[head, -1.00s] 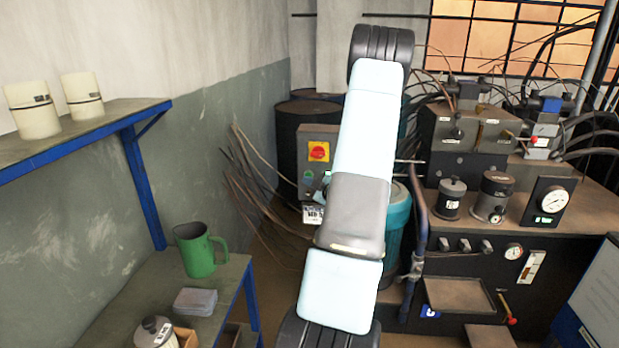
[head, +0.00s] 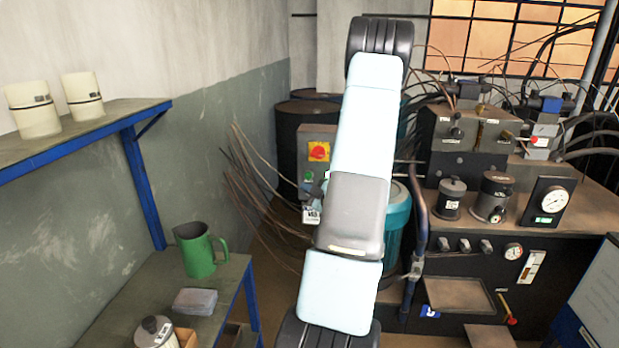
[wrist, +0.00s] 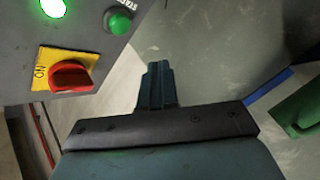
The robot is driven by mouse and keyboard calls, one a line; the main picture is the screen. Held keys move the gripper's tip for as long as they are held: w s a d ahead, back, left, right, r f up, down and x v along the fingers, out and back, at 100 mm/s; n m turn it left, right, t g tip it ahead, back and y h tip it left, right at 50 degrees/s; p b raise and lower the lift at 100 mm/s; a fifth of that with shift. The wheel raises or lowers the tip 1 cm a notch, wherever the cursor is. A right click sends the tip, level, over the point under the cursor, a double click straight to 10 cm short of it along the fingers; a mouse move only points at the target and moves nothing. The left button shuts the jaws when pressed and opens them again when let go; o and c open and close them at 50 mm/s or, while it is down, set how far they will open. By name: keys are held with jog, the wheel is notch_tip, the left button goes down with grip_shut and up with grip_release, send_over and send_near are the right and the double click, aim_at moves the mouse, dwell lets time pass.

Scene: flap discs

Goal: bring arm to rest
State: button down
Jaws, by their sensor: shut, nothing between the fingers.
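My gripper (wrist: 156,86) shows in the wrist view with its two dark teal fingers together and nothing between them. It points away from the camera, below and right of a grey control box (wrist: 110,45) with a red knob (wrist: 71,76) on a yellow plate. It appears apart from the box.
The control box (head: 318,143) stands behind my arm in the head view. White canisters (head: 32,110) stand above. A hydraulic bench (head: 470,262) fills the right.

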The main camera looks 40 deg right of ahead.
dwell(0.5)
jog(key=w+a+r+m+g+h, duration=0.1)
jog(key=w+a+r+g, duration=0.3)
jog(key=a+r, duration=0.4)
jog(key=s+a+r+m+g+h, duration=0.2)
jog(key=s+a+r+m+g, duration=0.1)
jog(key=a+r, duration=0.6)
jog(key=s+a+r+m+g+y, duration=0.2)
jog(key=s+a+r, duration=0.1)
jog(key=s+a, duration=0.7)
jog(key=s+a+r+m+g+y, duration=0.2)
jog(key=s+a+r+m, duration=0.1)
jog(key=s+a, duration=0.8)
jog(key=s, duration=0.3)
jog(key=shift+s+r+g, duration=0.3)
jog(key=shift+s+r, duration=0.05)
